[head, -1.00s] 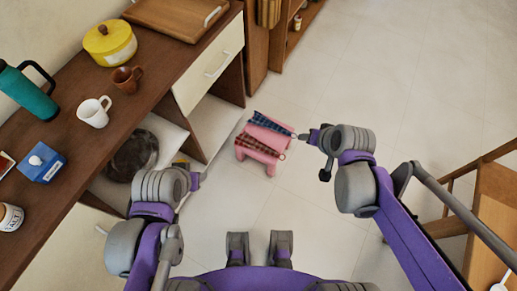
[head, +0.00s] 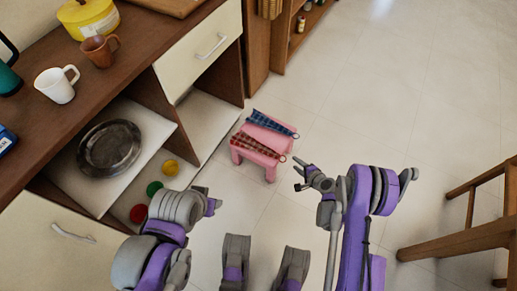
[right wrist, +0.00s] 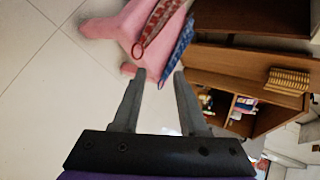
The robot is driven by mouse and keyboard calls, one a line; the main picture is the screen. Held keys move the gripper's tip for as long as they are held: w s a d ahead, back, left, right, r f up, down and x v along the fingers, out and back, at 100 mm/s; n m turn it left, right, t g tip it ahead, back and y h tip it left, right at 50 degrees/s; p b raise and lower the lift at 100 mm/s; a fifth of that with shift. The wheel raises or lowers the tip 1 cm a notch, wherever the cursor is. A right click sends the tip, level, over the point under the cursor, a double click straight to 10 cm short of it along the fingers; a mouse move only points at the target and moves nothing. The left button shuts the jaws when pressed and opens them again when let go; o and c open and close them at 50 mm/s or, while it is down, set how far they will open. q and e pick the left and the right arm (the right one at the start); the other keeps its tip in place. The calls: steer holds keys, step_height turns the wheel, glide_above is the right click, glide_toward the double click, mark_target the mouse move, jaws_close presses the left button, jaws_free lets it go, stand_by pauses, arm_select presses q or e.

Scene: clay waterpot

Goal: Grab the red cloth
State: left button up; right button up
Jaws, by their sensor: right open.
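The red checked cloth (head: 258,145) lies across a small pink stool (head: 270,172) on the floor. A blue checked cloth (head: 272,122) lies beside it on the same stool. My right gripper (head: 300,172) is open and empty, just right of the stool and near the red cloth's ringed end. In the right wrist view the red cloth (right wrist: 155,22) and blue cloth (right wrist: 180,45) show beyond the open fingers, with a ring at the red cloth's near end. My left arm is at the lower left of the head view; its gripper (head: 208,200) is small and its fingers are unclear.
A wooden counter (head: 130,100) with a drawer and open shelves runs along the left. A metal plate (head: 109,148) sits on a shelf, with small coloured items below. A wooden chair or table (head: 470,237) stands at the right. The floor right of the stool is clear.

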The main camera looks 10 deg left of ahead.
step_height(320, 180, down, 7)
steer(key=s+m+b, duration=0.1)
steer(key=s, duration=0.1)
steer(key=w+b+x, duration=0.1)
steer(key=b+x, duration=0.2)
steer(key=x, duration=0.7)
steer(key=shift+d+t, duration=0.2)
steer(key=shift+t, duration=0.1)
steer(key=shift+r, duration=0.15)
jaws_close()
